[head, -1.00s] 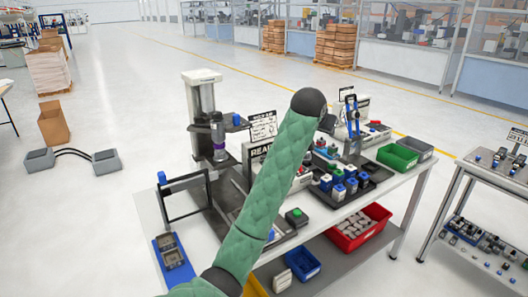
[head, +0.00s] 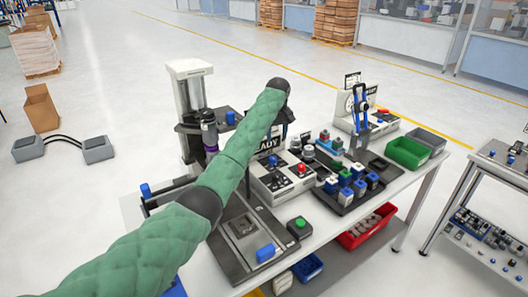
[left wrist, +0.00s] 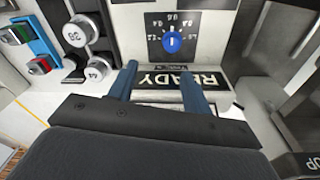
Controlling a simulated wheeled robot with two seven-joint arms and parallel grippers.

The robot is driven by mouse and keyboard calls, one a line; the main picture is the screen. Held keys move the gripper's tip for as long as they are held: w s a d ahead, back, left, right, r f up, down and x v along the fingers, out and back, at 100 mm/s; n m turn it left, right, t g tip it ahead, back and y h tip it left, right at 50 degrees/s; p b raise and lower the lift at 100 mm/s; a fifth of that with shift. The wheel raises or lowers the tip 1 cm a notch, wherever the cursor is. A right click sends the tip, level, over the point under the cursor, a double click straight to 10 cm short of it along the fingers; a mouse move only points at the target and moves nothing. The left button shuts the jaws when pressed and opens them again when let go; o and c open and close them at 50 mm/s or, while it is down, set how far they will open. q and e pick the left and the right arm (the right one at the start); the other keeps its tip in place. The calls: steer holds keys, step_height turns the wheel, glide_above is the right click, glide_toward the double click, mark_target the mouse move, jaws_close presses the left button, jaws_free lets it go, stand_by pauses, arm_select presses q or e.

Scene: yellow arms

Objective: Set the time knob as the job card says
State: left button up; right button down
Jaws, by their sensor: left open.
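The blue time knob (left wrist: 172,42) shows in the left wrist view on a white panel, ringed by dial marks. The job card cannot be read. My right gripper is not in view.
A READY plate (left wrist: 180,78) shows upside down beside the fingers. On the bench are a button box (head: 283,180), a black tray (head: 345,195) of coloured blocks, a press (head: 190,110) and a green bin (head: 408,152).

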mark_target(273, 158)
arm_select(q)
steer(key=a+f+n+g, duration=0.1)
steer(key=f+n, duration=0.1)
steer(key=shift+a+f+n, duration=0.15)
steer(key=shift+a+n, duration=0.05)
steer(key=shift+n, duration=0.2)
steer(key=shift+s+r+n, duration=0.25)
steer(key=shift+s+n, duration=0.05)
steer(key=shift+n, duration=0.6)
steer(key=shift+f, duration=0.1)
steer(key=shift+f+p, duration=1.5)
steer(key=shift+f, duration=2.4)
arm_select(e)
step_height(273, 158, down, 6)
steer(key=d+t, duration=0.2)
arm_select(q)
steer(key=c, duration=1)
steer(key=shift+o, duration=0.2)
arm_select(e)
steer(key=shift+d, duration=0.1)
